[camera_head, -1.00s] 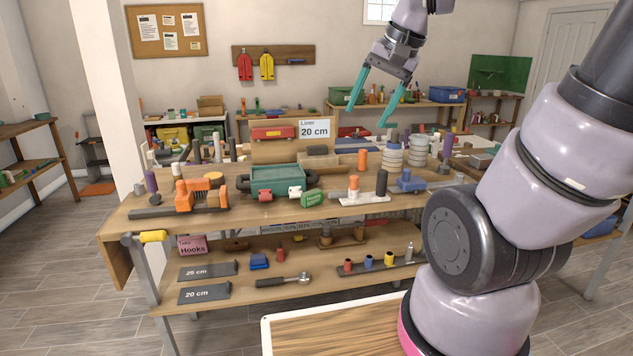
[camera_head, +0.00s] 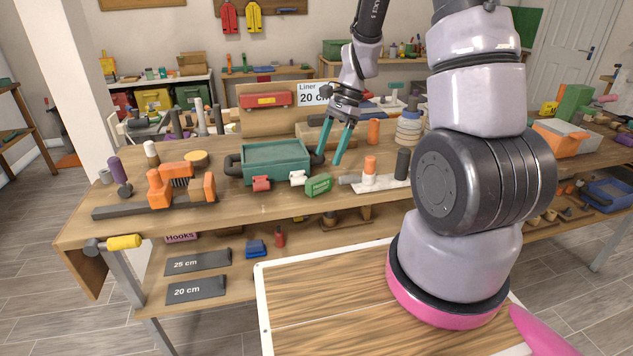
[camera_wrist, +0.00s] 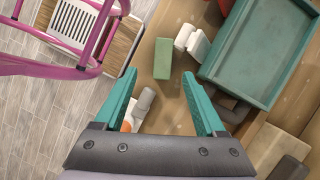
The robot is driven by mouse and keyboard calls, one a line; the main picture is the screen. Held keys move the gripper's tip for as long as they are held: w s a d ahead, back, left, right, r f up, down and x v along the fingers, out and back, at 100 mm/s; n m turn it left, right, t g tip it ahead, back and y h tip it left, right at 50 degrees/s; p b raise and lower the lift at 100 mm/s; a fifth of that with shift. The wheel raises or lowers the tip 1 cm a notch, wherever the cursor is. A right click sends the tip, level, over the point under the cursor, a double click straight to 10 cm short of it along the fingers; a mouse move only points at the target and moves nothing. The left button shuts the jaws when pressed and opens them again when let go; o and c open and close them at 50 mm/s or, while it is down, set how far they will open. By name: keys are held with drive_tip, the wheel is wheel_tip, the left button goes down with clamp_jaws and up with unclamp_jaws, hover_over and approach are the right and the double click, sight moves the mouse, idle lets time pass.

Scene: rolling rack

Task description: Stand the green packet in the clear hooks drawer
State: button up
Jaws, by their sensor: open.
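A pink label reading "Hooks" (camera_head: 182,237) shows on the lower shelf at the left; the clear drawer's walls cannot be made out.
The teal tray (camera_head: 275,163) stands close left of my gripper. An orange-capped item on a white base (camera_head: 369,170) and a dark cylinder (camera_head: 402,163) stand to the right. An orange tool (camera_head: 170,187) lies at left. The bench top hangs over the lower shelf.

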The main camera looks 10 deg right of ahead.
sight(319, 178)
drive_tip(key=x, duration=0.9)
drive_tip(key=shift+w, duration=0.3)
drive_tip(key=shift+r, duration=0.1)
clamp_jaws()
